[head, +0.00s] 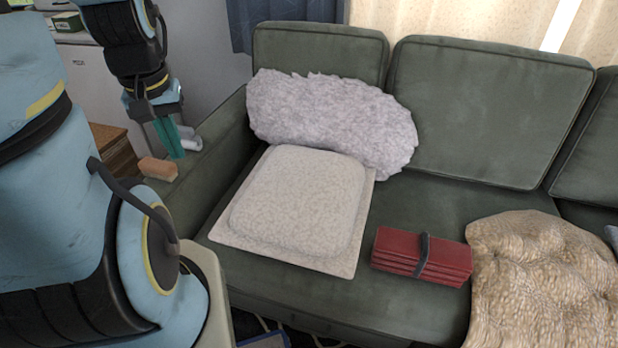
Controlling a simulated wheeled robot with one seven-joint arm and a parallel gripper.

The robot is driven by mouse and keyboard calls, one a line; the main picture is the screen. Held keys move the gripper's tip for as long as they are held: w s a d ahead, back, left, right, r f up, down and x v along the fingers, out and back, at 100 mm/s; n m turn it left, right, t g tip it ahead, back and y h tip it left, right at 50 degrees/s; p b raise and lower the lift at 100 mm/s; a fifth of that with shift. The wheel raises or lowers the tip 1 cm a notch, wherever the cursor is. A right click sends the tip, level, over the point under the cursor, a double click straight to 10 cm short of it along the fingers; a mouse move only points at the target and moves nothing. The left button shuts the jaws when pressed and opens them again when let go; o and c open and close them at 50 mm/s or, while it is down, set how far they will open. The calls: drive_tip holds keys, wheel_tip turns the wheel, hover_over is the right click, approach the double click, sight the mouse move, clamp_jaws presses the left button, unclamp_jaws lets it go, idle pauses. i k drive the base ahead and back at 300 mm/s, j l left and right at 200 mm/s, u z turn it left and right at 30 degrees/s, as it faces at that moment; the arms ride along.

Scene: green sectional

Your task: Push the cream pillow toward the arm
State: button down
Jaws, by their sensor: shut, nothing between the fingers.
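The cream pillow (297,207) is square with a flat border and lies flat on the left seat of the green sectional (440,215). Its left edge is near the sofa's left arm (215,145), with a strip of green seat showing between them at the front. My gripper (174,152) points down over the left sofa arm, left of the pillow and apart from it. Its teal fingers look closed with nothing between them.
A fluffy pale grey pillow (330,118) leans on the backrest behind the cream pillow. A strapped red stack (422,256) lies to its right, then a tan quilted cushion (545,280). An orange-brown block (158,169) sits on the sofa arm beside my gripper.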

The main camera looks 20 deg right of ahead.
sight(308, 207)
drive_tip(key=z, duration=0.75)
